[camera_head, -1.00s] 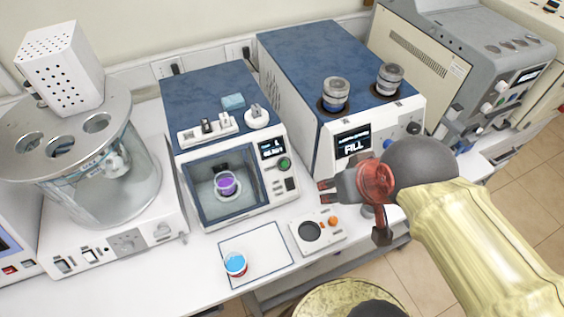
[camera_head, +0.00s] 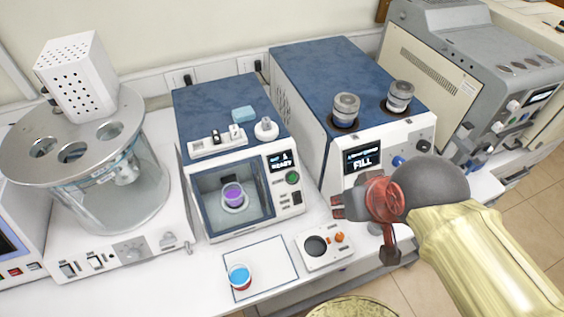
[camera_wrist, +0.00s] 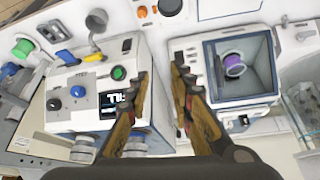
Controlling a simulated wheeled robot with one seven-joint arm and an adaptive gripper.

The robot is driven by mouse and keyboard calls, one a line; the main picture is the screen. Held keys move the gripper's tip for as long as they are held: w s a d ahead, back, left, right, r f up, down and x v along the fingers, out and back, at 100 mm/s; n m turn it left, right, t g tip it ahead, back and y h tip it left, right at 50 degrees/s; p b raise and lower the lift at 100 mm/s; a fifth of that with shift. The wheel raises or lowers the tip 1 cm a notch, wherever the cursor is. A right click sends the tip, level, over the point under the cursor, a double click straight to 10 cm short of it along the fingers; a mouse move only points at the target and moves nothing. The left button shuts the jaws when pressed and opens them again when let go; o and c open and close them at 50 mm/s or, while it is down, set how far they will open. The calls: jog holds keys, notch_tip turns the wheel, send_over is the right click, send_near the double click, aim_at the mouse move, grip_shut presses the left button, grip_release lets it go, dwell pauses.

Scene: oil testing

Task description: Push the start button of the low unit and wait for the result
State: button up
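The low unit (camera_head: 235,145) is a blue-topped white box with a windowed chamber. A purple cup (camera_head: 233,192) sits inside on a round holder. Its small display (camera_head: 281,161) appears to read "READY", and a round green button (camera_head: 292,178) sits just below. My gripper (camera_head: 338,207) is in front of the taller unit, to the right of and below the green button and apart from it. In the wrist view its two fingers (camera_wrist: 162,80) are parted with nothing between them. The purple cup also shows there (camera_wrist: 234,65); the low unit's button is hidden.
The taller unit (camera_head: 345,75) with a "FILL" display (camera_head: 362,159) stands directly behind my gripper. A small device with an orange button (camera_head: 340,238) and a blue-topped cup (camera_head: 240,276) on a white mat (camera_head: 262,258) lie in front. A glass bath (camera_head: 90,190) stands left.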

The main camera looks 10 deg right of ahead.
grip_shut()
dwell(1.3)
